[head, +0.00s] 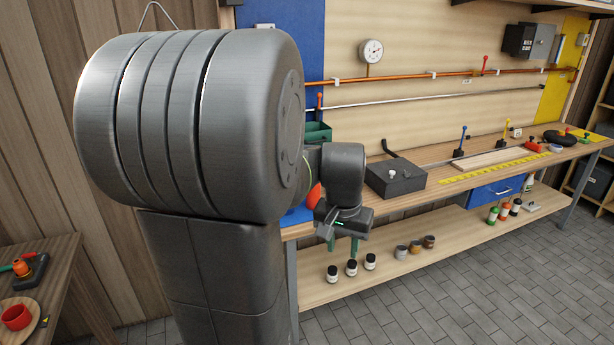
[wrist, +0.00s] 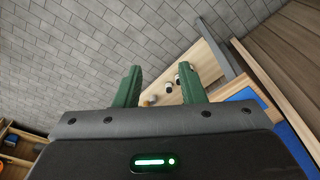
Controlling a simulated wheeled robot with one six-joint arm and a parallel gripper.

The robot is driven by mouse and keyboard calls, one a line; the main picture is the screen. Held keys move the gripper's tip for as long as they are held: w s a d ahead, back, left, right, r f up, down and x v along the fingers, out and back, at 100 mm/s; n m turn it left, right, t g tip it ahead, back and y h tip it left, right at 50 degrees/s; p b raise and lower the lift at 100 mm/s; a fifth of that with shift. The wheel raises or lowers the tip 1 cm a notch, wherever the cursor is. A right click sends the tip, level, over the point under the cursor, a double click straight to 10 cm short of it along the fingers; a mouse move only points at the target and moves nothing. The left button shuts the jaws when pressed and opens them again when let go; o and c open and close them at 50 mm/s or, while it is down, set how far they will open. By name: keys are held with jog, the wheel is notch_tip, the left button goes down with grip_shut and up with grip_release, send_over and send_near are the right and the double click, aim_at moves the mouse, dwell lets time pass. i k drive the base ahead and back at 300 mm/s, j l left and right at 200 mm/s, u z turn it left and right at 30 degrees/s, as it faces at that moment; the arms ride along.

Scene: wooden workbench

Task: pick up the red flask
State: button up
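A red-orange rounded thing (head: 314,195) shows beside my arm on the left end of the workbench, by a blue surface. My arm hides much of it, so I cannot tell for sure that it is the red flask. My gripper (head: 342,246) hangs in front of the bench edge, to the right of and lower than this thing. In the wrist view its two green fingers (wrist: 160,88) are apart with nothing held between them. The red-orange thing does not show in the wrist view.
The workbench (head: 440,160) carries a dark box (head: 395,179) right of my gripper and a yellow ruler (head: 490,168). Several small jars (head: 370,262) stand on the lower shelf (head: 310,288). The paved floor is clear.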

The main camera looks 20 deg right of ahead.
aim_at(313, 198)
jog(key=i+l, duration=0.15)
jog(key=i, duration=0.4)
jog(key=i+l, duration=0.15)
jog(key=i, duration=0.35)
jog(key=i+l+u, duration=0.1)
jog(key=i, duration=0.45)
jog(key=l, duration=0.1)
